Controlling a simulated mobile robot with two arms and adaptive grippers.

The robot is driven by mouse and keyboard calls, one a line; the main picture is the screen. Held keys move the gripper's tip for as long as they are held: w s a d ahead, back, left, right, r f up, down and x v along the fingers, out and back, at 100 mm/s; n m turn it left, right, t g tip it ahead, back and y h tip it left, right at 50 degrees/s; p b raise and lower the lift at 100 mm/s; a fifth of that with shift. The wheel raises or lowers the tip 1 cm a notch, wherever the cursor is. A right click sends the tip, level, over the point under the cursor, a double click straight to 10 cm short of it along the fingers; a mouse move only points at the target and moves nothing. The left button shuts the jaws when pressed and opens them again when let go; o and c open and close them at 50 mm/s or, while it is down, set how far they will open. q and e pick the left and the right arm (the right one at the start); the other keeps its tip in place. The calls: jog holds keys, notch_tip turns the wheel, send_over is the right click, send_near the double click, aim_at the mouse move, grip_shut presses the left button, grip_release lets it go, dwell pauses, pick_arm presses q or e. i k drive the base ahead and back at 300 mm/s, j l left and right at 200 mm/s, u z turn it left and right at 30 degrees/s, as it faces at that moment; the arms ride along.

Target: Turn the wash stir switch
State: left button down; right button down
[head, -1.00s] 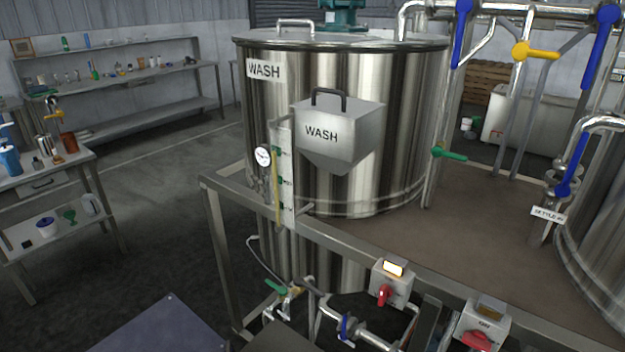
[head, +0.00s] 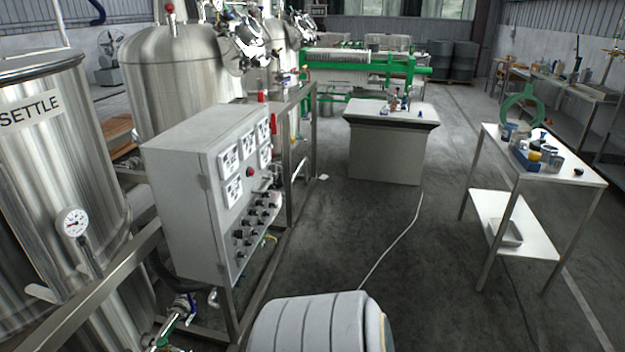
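No wash stir switch can be made out now. The wash tank is out of view. A grey control box (head: 185,205) stands left of centre, its panel facing right. The panel carries rows of small black knobs (head: 250,232), a red button (head: 250,172) and several white square displays (head: 230,162). Their labels are too small to read. A steel tank labelled SETTLE (head: 45,160) stands at the left edge. Neither of my grippers is in view.
A steel frame rail (head: 105,277) runs before the settle tank. A grey counter (head: 385,150) stands at the back middle. A white table (head: 565,170) with bottles stands at the right. The dark floor (head: 420,270) between box and table is open, with a pale cable on it.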

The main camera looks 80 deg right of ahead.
aim_at(238, 233)
jog(key=z, duration=2.25)
